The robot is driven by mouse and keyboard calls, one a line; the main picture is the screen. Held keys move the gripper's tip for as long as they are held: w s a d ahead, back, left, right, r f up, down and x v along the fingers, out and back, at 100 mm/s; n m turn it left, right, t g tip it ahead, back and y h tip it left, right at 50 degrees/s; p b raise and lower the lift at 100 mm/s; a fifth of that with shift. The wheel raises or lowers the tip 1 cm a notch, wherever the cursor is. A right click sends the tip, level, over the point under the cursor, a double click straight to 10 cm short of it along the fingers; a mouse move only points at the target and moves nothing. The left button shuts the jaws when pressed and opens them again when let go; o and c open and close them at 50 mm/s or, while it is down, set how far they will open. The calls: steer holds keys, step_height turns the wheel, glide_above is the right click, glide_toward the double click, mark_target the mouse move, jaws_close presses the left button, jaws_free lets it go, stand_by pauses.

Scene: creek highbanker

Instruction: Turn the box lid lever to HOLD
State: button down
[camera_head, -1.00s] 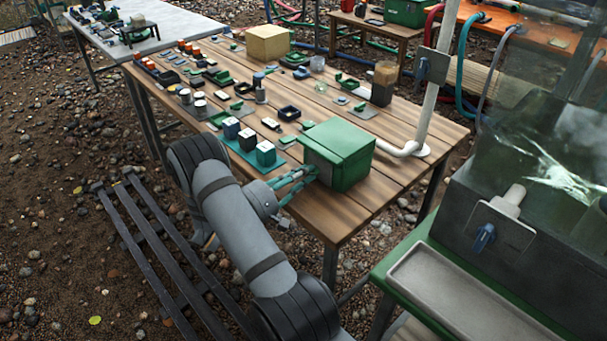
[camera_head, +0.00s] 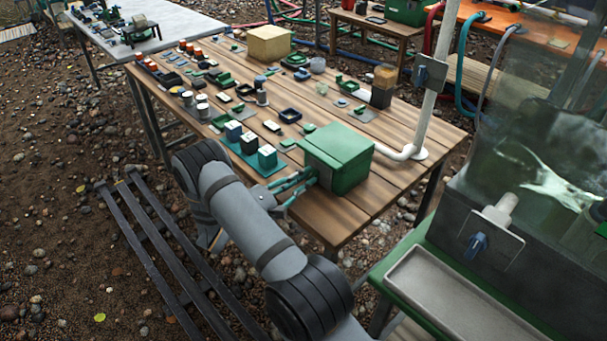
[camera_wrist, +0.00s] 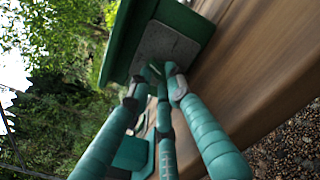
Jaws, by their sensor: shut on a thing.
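The green box (camera_head: 340,158) with its closed lid sits at the near edge of the wooden table. Its green side also shows at the top of the wrist view (camera_wrist: 118,45), with a grey plate (camera_wrist: 167,48) on it. My gripper (camera_head: 313,176) reaches the box's left side with its teal fingers. In the wrist view my gripper (camera_wrist: 155,76) has its fingertips drawn together in front of the plate, shut on the lid lever. The lever is mostly hidden by the fingertips, and I cannot read its position or any HOLD mark.
Teal-based blocks (camera_head: 249,140) stand close to the left of the box. Many small parts cover the table (camera_head: 395,180) farther back. A white pipe (camera_head: 404,151) rises to the right. A clear tank (camera_head: 535,150) and grey tray (camera_head: 450,305) are at lower right.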

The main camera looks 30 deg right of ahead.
steer(key=shift+n+p, duration=0.65)
steer(key=shift+n, duration=1.35)
steer(key=shift+w, duration=0.1)
steer(key=c, duration=1.6)
jaws_free()
steer(key=shift+f, duration=0.1)
